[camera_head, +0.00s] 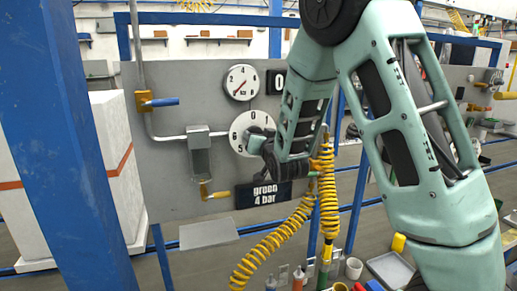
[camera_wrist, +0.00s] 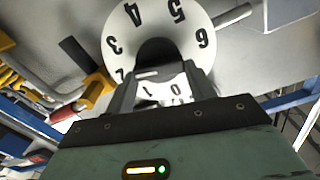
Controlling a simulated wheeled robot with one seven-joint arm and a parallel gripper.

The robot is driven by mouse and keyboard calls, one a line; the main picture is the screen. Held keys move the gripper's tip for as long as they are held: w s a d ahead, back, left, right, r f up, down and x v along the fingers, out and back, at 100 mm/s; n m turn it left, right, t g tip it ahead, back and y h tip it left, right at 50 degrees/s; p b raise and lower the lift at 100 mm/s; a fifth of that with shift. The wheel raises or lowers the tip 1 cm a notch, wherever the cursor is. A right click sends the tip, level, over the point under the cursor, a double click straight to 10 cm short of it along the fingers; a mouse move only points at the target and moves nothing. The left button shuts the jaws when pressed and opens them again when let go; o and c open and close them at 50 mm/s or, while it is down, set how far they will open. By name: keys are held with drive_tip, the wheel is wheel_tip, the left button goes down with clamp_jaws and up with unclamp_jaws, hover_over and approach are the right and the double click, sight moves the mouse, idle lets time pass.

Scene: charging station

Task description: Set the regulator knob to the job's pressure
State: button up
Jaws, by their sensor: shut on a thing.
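The regulator knob (camera_wrist: 155,50) is a dark round piece at the middle of a white numbered dial plate (camera_wrist: 192,30), upside down in the wrist view. My gripper (camera_wrist: 160,76) is shut on the knob, with one finger on each side. In the head view, the dial plate (camera_head: 239,127) sits on the grey panel, partly hidden by my gripper (camera_head: 260,145). I cannot tell which number the knob points to. Above it is a white round gauge (camera_head: 241,82) with a thin red needle.
Yellow coiled hoses (camera_head: 328,205) hang below my arm. A dark display (camera_head: 277,81) beside the gauge is partly covered by my arm. A blue post (camera_head: 72,150) stands at left.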

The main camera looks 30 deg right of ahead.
drive_tip(key=m+b, duration=0.5)
drive_tip(key=b, duration=0.3)
drive_tip(key=m+b, duration=0.5)
drive_tip(key=b, duration=0.3)
drive_tip(key=m+b, duration=0.4)
drive_tip(key=b, duration=0.4)
drive_tip(key=shift+s+d+f+m+b, duration=0.1)
drive_tip(key=shift+d+f+m+b, duration=0.15)
drive_tip(key=shift+f+m+b, duration=0.15)
drive_tip(key=shift+r, duration=0.1)
drive_tip(key=o, duration=1)
